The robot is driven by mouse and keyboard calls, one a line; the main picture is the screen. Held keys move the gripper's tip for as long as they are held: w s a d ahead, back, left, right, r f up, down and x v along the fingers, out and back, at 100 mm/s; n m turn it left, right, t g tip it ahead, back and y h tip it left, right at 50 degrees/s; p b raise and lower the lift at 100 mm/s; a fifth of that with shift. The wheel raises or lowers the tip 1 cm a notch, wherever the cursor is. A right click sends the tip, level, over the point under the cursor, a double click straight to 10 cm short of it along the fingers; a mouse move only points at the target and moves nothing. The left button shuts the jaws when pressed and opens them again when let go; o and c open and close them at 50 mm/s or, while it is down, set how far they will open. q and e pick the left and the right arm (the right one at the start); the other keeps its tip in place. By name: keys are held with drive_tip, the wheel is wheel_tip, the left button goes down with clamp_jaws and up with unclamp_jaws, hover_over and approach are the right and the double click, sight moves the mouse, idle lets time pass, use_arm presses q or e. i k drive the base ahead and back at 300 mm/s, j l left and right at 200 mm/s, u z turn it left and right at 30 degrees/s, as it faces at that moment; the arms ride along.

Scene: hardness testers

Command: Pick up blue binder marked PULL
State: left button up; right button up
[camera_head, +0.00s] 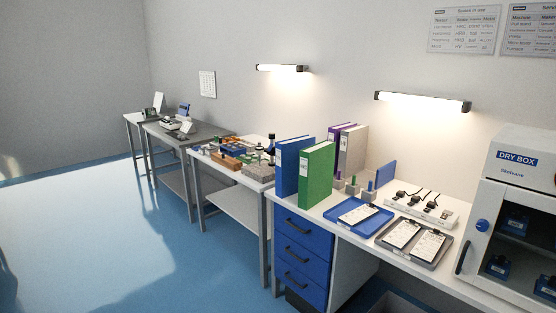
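A blue binder (286,166) stands upright on the near white bench (284,207), at its left end above the blue drawers. A pale label shows on its spine, but its wording is too small to read, so I cannot tell whether it says PULL. A green binder (317,177) stands right in front of it and hides part of its side. Neither of my grippers is in view.
Purple and grey binders (353,149) stand behind. A blue tray (340,221), a grey tray (382,236) holding white cards, a white power strip (437,214) and a dry box (518,165) fill the bench rightward. Blue floor (110,240) is open at left.

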sight(287, 151)
drive_tip(key=i+u, duration=0.15)
drive_tip(key=i, duration=0.35)
drive_tip(key=i+l+u, duration=0.15)
drive_tip(key=i, duration=0.3)
drive_tip(key=i+l+u, duration=0.15)
drive_tip(key=i, duration=0.35)
